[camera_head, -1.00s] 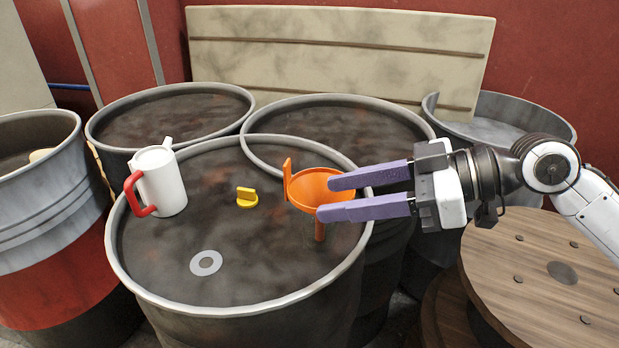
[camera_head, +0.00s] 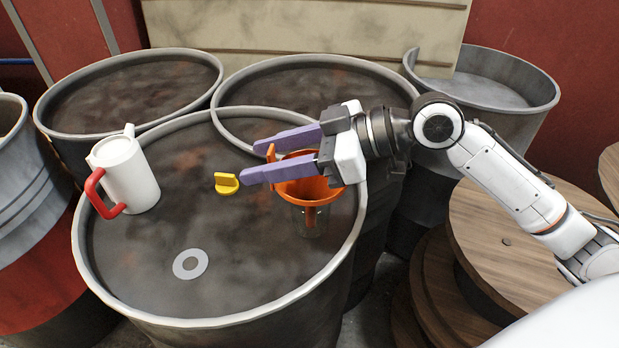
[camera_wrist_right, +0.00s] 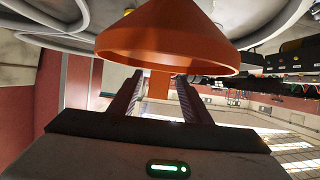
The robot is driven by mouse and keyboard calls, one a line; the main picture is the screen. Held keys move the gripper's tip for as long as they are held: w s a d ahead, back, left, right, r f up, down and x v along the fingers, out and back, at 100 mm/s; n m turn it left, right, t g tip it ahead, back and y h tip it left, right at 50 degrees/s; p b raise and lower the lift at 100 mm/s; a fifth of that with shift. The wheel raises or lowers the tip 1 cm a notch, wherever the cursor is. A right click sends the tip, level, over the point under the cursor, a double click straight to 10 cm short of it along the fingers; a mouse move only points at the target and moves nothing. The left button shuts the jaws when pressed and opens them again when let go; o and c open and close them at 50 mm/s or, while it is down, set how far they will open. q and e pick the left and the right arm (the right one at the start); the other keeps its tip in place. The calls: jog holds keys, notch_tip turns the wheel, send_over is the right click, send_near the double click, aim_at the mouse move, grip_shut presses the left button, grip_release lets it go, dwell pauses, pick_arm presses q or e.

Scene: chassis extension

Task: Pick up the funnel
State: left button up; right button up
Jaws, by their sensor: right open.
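The orange funnel (camera_head: 320,189) stands upright at the right side of the front drum's top, its spout inside what looks like a clear container (camera_head: 313,226). My right gripper (camera_head: 251,163) is open, its purple fingers reaching left over the funnel. The funnel's upright tab (camera_head: 271,153) shows between the fingers near their tips; contact cannot be told. In the right wrist view the funnel's cone (camera_wrist_right: 168,40) fills the upper middle, with the tab between the two fingers (camera_wrist_right: 158,85). My left gripper is not in view.
More drums stand behind and at left. A wooden spool (camera_head: 500,245) is at right, below my arm.

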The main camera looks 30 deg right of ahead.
jog(key=shift+x, duration=1.55)
jog(key=shift+d, duration=0.1)
grip_shut()
